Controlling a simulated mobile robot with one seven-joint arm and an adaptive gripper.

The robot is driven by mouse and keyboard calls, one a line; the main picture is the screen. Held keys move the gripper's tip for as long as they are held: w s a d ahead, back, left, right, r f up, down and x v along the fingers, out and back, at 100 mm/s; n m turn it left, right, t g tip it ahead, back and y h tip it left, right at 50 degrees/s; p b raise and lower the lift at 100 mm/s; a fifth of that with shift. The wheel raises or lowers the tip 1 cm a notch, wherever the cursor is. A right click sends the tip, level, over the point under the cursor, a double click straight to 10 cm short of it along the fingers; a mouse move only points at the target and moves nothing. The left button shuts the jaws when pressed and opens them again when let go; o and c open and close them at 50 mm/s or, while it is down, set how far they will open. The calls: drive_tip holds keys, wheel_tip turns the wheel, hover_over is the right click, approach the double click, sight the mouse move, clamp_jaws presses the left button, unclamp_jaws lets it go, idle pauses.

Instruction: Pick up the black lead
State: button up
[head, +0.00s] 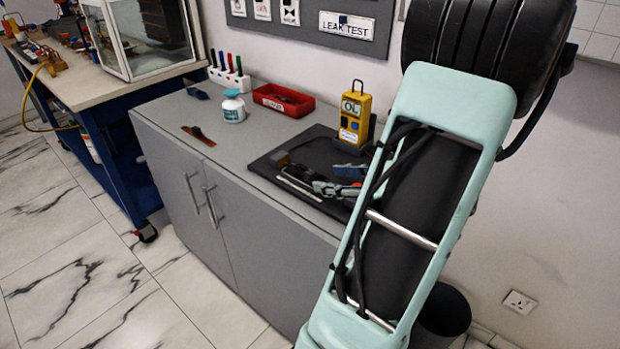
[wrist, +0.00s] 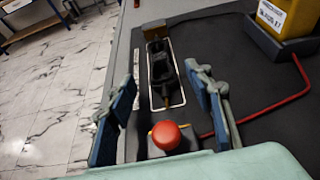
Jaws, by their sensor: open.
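A yellow meter (head: 354,115) reading "OL" stands in a dark holder on the black mat (head: 262,166). It also shows at the upper right of the wrist view (wrist: 284,14), with a red lead (wrist: 262,116) running from it across the mat. I cannot make out a black lead against the dark mat. My gripper (wrist: 160,78) is open over the mat, its blue fingers apart. Between and beyond them lie a dark fixture (wrist: 161,66) with a wire frame and a red knob (wrist: 168,136). My gripper also shows in the head view (head: 340,181), partly behind my arm.
On the grey cabinet top (head: 235,135) are a red tray (head: 284,100), a white jar (head: 233,106) and a brown-handled tool (head: 199,135). A pen rack (head: 231,78) stands at the wall. A blue bench (head: 95,100) is at left. The cabinet top's front left is clear.

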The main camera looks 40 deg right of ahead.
sight(320, 177)
drive_tip(key=shift+x, duration=1.6)
drive_tip(key=shift+d, duration=0.1)
drive_tip(key=shift+c, duration=0.3)
clamp_jaws()
